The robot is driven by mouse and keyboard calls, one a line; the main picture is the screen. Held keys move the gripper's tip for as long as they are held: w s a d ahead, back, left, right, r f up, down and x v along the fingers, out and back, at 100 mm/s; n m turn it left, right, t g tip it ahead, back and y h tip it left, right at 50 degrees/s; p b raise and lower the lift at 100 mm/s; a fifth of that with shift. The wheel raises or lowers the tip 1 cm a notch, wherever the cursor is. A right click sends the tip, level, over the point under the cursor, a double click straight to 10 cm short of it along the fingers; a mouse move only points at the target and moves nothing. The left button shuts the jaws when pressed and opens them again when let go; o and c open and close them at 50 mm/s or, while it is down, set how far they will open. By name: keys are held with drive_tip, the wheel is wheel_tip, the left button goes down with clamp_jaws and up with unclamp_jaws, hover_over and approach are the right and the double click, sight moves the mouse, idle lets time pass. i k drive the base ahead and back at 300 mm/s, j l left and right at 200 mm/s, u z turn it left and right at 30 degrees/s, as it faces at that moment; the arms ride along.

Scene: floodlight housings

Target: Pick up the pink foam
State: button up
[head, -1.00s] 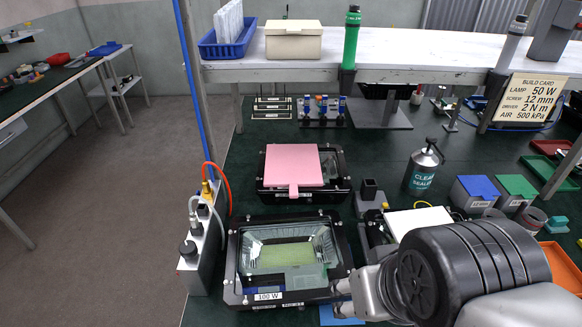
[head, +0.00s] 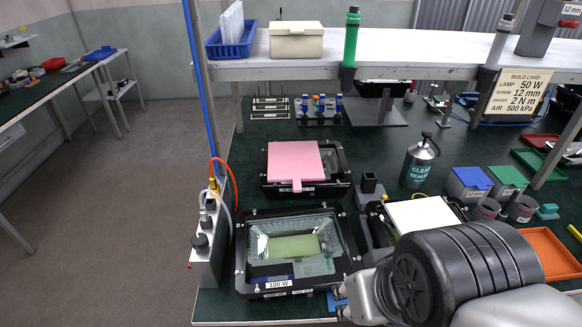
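The pink foam (head: 293,162) is a flat pink sheet with a small tab at its front edge. It lies on top of the rear black floodlight housing (head: 335,172), covering most of its window. A second housing (head: 241,250), labelled 100 W, stands in front of it with its reflector showing. My arm enters from the lower right of the head view. My gripper is mostly hidden at the bottom edge, to the right of the front housing and well away from the foam; its fingers cannot be made out.
A grey block with fittings and an orange hose (head: 207,245) stands left of the housings. A sealer can (head: 419,163), blue-lidded and green-lidded boxes and an orange tray (head: 546,254) are to the right. A shelf (head: 400,55) spans the back. Bare green mat lies behind the foam.

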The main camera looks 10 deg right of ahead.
sight(296, 162)
drive_tip(key=j+z, duration=0.15)
drive_tip(key=j, duration=0.3)
drive_tip(key=k+j+z, duration=0.2)
drive_tip(key=j, duration=0.25)
drive_tip(key=j+z, duration=0.15)
drive_tip(key=j, duration=0.3)
drive_tip(key=k+j+z, duration=0.2)
drive_tip(key=j, duration=0.25)
drive_tip(key=j+z, duration=0.15)
drive_tip(key=j, duration=0.3)
drive_tip(key=k+j+z, duration=0.15)
drive_tip(key=j, duration=0.2)
drive_tip(key=i+j+z, duration=0.3)
drive_tip(key=j, duration=0.3)
drive_tip(key=i+j+z, duration=0.15)
drive_tip(key=i+j, duration=0.15)
drive_tip(key=i+j+z, duration=0.15)
drive_tip(key=j, duration=0.2)
drive_tip(key=i+j+z, duration=0.15)
drive_tip(key=j, duration=0.2)
drive_tip(key=i+j+z, duration=0.15)
drive_tip(key=j, duration=0.25)
drive_tip(key=j+z, duration=0.15)
drive_tip(key=j, duration=0.2)
drive_tip(key=i+j, duration=0.2)
drive_tip(key=i, duration=0.2)
